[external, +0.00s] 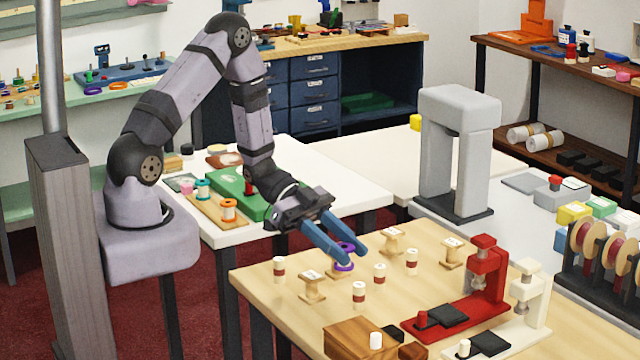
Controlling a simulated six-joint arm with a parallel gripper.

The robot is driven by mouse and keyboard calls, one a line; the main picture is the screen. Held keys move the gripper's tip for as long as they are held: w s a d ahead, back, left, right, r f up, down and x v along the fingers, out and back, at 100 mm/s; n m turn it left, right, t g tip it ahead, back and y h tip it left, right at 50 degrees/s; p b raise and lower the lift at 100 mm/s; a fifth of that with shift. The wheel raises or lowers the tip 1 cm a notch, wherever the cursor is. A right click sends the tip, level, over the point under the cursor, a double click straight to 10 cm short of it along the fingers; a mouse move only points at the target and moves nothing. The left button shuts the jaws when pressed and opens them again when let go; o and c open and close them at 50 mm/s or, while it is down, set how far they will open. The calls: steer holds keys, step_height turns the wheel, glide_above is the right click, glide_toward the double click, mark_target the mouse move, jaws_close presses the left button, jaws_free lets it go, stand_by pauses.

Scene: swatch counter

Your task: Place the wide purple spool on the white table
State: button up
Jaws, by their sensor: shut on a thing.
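The purple spool (344,267) is at the fingertips of my gripper (338,249), above the near wooden table. The white table (345,190) stands to the left and behind the wooden table. It carries a green board (240,200), an orange spool (229,210) and a teal spool (203,190) on a wooden strip. Another pale table (375,160) adjoins it at the back.
Several white-and-brown spools and wooden stands (391,240) surround my gripper on the wooden table (275,310). A red press (480,285) and a cream press (533,300) stand to the right. A grey arch (459,105) stands behind. The white table's right part is clear.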

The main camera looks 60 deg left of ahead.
steer(key=w+d+f+m+g+b, duration=0.2)
steer(key=w+d+f+b, duration=0.2)
steer(key=d+b, duration=0.3)
step_height(320, 180, up, 4)
steer(key=n+t+p, duration=0.1)
steer(key=n+t, duration=0.3)
steer(key=t, duration=0.1)
glide_above(415, 310)
steer(key=shift+f+y, duration=0.2)
steer(key=shift+y, duration=0.2)
steer(key=shift+f+p, duration=0.35)
steer(key=shift+f, duration=2.6)
steer(key=shift+f, duration=0.15)
steer(key=shift+f, duration=1.95)
